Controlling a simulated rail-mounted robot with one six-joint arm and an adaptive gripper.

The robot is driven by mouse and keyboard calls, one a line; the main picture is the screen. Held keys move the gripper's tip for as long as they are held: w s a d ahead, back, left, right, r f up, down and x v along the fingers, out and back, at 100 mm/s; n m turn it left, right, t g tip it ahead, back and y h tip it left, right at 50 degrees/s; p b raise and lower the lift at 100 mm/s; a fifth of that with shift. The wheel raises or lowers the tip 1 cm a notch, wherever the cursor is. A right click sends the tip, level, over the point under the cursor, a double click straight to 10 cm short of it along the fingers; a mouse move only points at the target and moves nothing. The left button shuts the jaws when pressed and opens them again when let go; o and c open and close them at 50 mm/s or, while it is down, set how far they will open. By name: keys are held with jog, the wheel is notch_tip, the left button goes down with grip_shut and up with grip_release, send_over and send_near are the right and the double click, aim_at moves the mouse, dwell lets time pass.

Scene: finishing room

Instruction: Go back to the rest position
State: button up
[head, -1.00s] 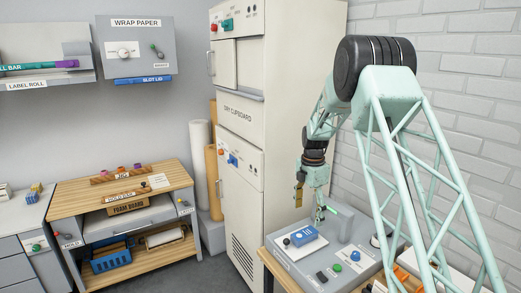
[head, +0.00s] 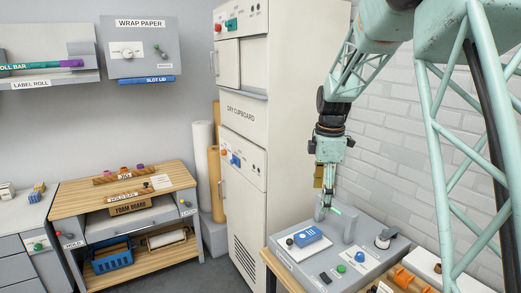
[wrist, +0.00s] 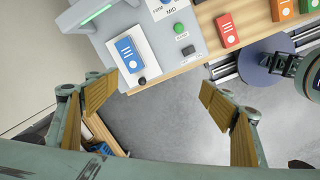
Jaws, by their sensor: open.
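My gripper (wrist: 152,105) is open and empty in the wrist view, with its two wooden-looking finger pads wide apart over the grey floor. In the head view my gripper (head: 322,200) hangs above the grey machine, in front of the white brick wall. The blue block (head: 307,235) with white markings lies on the left part of the machine's top, apart from my gripper. The blue block also shows in the wrist view (wrist: 129,53).
The grey machine (head: 318,268) has green, blue and black controls and a raised frame with a green light. The dry cupboard (head: 243,110) stands left of my arm. A wooden workbench (head: 75,206) stands at the far left. Orange and red blocks (wrist: 228,31) lie beside the machine.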

jog(key=s+r+m+t+b, duration=0.15)
jog(key=s+r+m, duration=0.4)
jog(key=s, duration=0.85)
jog(key=s+r+m+b, duration=0.35)
jog(key=s+r, duration=0.35)
jog(key=s, duration=0.7)
jog(key=s+f+m+b, duration=0.1)
jog(key=s+f+m, duration=0.2)
jog(key=s, duration=1)
jog(key=s+f+m+t+b, duration=0.1)
jog(key=s+f+m, duration=0.2)
jog(key=s, duration=1)
jog(key=shift+m+b, duration=0.35)
jog(key=shift+m, duration=0.85)
jog(key=shift+t, duration=0.25)
jog(key=shift+c, duration=0.5)
